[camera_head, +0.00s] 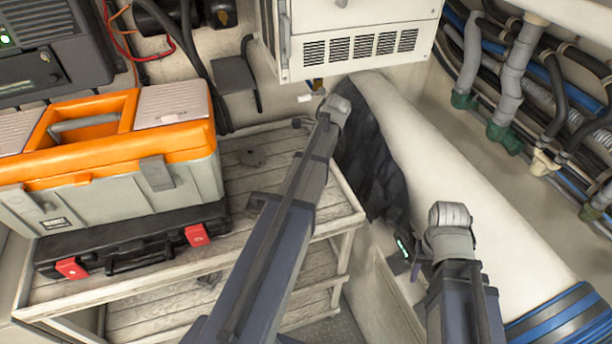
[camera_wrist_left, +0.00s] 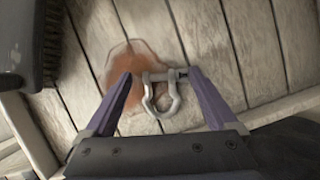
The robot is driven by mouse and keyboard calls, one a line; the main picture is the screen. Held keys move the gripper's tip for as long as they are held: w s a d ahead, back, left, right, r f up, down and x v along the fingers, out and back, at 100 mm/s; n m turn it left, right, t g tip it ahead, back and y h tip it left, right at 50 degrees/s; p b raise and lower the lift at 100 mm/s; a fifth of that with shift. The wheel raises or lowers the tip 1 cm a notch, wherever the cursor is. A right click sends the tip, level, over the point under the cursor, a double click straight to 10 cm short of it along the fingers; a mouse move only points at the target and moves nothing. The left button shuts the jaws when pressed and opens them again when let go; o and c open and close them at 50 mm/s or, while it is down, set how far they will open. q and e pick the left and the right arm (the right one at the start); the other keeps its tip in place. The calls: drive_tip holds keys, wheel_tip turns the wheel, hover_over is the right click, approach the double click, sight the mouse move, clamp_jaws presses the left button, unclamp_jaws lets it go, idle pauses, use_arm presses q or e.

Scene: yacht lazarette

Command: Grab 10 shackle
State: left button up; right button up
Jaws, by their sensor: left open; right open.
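In the left wrist view a grey metal shackle (camera_wrist_left: 172,106) with a cross pin lies on weathered wooden planks, over a rust-brown stain. My left gripper (camera_wrist_left: 160,77) is open, with one purple finger on each side of the shackle and visible gaps to it. In the head view my own left arm hides most of that gripper, and I cannot make out the shackle there. My right gripper (camera_head: 405,254) is open, low beside the white pipe, and partly hidden by its arm. I see nothing held in it.
An orange and grey toolbox (camera_head: 110,145) sits on a black case with red latches (camera_head: 135,240) on the wooden shelf (camera_head: 285,150). A dark bristled object (camera_wrist_left: 22,45) is at the upper left of the left wrist view. A white vented unit (camera_head: 355,40) and a large white pipe (camera_head: 440,140) bound the right side.

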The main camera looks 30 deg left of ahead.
use_arm(q)
clamp_jaws()
idle(0.8)
